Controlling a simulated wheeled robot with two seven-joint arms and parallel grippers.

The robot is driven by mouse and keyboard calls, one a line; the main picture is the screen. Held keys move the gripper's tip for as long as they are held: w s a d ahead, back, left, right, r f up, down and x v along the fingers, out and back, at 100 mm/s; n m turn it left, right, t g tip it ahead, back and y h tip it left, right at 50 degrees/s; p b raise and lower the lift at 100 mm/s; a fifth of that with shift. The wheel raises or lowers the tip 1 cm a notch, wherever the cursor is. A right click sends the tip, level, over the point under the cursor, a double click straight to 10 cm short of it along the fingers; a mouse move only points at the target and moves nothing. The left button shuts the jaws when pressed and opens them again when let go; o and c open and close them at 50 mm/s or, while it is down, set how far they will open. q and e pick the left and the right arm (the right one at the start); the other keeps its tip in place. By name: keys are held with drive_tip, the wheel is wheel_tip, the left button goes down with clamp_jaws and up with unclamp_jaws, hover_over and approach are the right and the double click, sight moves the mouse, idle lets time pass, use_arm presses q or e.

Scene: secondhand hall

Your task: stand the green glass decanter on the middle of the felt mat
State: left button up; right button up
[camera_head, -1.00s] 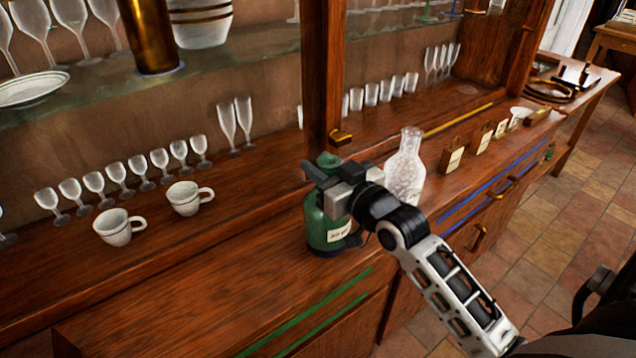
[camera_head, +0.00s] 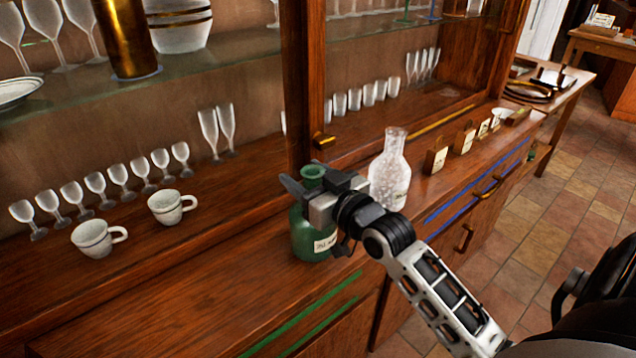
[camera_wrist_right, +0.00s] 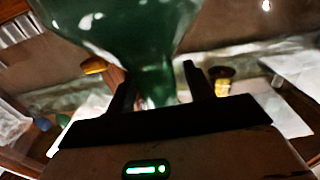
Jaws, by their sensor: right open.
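The green glass decanter (camera_head: 303,236) stands upright on the wooden counter of the cabinet, with a pale label low on its front. My right gripper (camera_head: 303,180) is at its neck, just below the rim, and hides part of neck and shoulder. In the right wrist view the decanter (camera_wrist_right: 125,22) fills the top, and its narrow neck lies between the two spread fingers (camera_wrist_right: 160,75). The gripper is open; I cannot tell whether a finger touches the glass. The felt mat is not recognisable in these views. My left gripper is not in view.
A clear patterned decanter (camera_head: 390,170) stands close behind and right of the gripper. Two white cups (camera_head: 97,238) and a row of small glasses (camera_head: 120,178) stand to the left. A cabinet post (camera_head: 298,90) rises behind. The counter front-left is bare.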

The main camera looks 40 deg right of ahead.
drive_tip(key=s+p, duration=0.2)
drive_tip(key=s, duration=0.9)
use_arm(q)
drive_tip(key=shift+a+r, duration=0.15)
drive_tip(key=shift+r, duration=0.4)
use_arm(e)
drive_tip(key=s+a+f+n+g+y, duration=0.1)
drive_tip(key=s+a+f+g, duration=0.3)
drive_tip(key=a+f, duration=0.3)
drive_tip(key=s+a+f+g, duration=0.3)
drive_tip(key=a+f, duration=0.4)
drive_tip(key=f, duration=0.7)
drive_tip(key=shift+s+a+f+n+g+y, duration=0.3)
drive_tip(key=shift+s+n+g+y, duration=0.1)
drive_tip(key=shift+s, duration=0.35)
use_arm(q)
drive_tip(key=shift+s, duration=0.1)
